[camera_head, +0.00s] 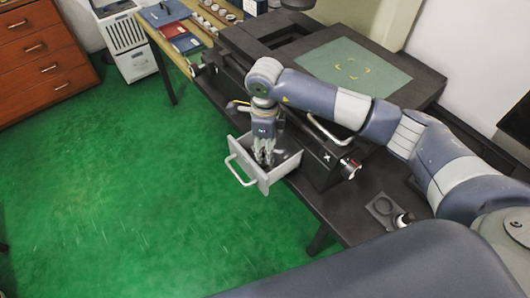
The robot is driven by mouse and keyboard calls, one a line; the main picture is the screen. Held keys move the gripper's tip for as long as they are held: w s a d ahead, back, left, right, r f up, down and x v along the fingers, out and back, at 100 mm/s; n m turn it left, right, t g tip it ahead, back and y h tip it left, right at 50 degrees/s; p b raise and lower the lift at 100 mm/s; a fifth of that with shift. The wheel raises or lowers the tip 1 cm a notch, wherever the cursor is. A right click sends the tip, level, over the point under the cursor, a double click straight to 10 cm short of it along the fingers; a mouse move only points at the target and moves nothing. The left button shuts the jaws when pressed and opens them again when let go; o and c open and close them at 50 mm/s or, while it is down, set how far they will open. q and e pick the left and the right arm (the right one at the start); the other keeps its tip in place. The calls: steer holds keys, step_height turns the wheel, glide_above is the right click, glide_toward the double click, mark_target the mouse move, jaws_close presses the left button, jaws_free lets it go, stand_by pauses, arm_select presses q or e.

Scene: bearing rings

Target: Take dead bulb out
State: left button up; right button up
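An open grey drawer (247,174) with a bar handle sticks out of the front of the black machine (318,150). My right gripper (264,158), on the arm from the right, points straight down with its fingertips inside the drawer. Its fingers are small and dark here, and I cannot tell whether they are apart or closed on something. I cannot make out a dead bulb; the gripper and drawer walls hide part of the inside. My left gripper is not in view.
A small plate (380,205) with a round recess lies on the dark table, beside a small white-and-dark object (402,219). A green panel (352,67) tops the machine. Books (166,13) and small parts lie on the wooden bench. The green floor left of the drawer is clear.

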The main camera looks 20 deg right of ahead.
steer(key=shift+f, duration=0.6)
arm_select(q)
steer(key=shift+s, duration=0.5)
arm_select(e)
jaws_close()
